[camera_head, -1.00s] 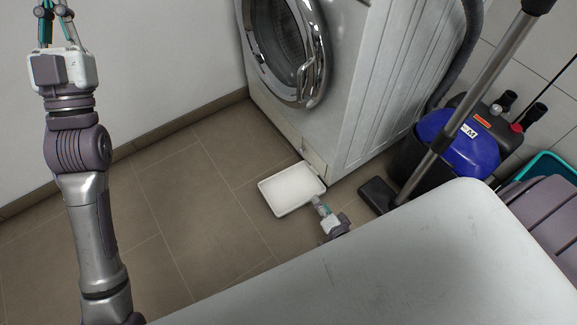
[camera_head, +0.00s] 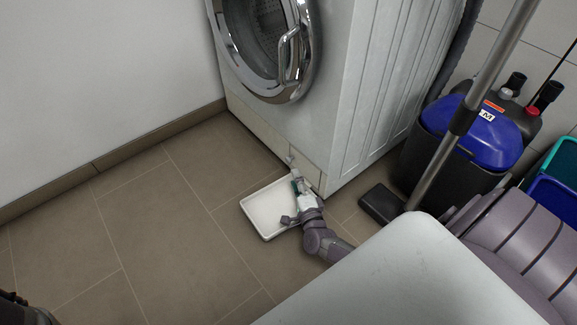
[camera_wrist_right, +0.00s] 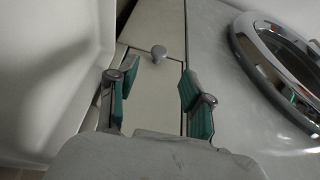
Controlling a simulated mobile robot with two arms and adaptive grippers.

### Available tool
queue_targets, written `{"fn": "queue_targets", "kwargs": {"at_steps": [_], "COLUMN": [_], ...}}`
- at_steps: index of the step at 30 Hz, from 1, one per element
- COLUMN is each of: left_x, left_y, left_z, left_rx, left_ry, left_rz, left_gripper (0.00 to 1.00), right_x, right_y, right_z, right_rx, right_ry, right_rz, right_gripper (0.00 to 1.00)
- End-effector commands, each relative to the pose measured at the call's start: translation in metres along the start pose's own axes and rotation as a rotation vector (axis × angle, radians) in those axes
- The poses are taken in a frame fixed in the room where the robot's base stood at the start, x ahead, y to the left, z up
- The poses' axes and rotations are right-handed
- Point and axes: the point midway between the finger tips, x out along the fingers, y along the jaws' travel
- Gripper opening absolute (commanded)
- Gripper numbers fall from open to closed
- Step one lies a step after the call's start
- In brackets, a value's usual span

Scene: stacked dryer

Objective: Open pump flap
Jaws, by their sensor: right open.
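The pump flap (camera_head: 311,172) is a small pale panel at the lower right corner of the machine's front. In the right wrist view the flap (camera_wrist_right: 150,88) is a narrow panel with a small round grey knob (camera_wrist_right: 158,52). My right gripper (camera_head: 297,183) is in front of the flap, low over the floor. In the wrist view its teal-padded fingers (camera_wrist_right: 155,95) are spread apart with nothing between them, and the knob lies just beyond the tips. I cannot tell the exact gap to it.
A white shallow tray (camera_head: 266,212) lies on the floor under my right gripper, in front of the machine. The washing machine (camera_head: 345,85) has a round door (camera_head: 300,55). A floor nozzle (camera_head: 382,203) and blue vacuum (camera_head: 470,135) stand to the right.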

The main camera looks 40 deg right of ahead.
Motion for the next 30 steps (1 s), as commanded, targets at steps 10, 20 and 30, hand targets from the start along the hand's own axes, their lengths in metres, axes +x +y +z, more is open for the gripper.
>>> {"fn": "queue_targets", "kwargs": {"at_steps": [10, 20, 30], "left_x": [-0.034, -0.038, -0.038], "left_y": [0.007, 0.008, 0.008], "left_z": [-0.012, -0.013, -0.013], "left_rx": [0.000, 0.000, 0.000], "left_ry": [-0.001, -0.001, -0.002], "left_rz": [0.000, 0.001, 0.001], "left_gripper": [0.00, 0.00, 0.00], "right_x": [0.065, 0.079, 0.078], "right_y": [0.004, 0.001, 0.001], "right_z": [0.000, 0.000, 0.000], "right_rx": [-0.002, -0.002, -0.002], "right_ry": [0.000, -0.001, -0.001], "right_rz": [0.000, 0.002, 0.002], "right_gripper": [0.50, 0.50, 0.19]}}
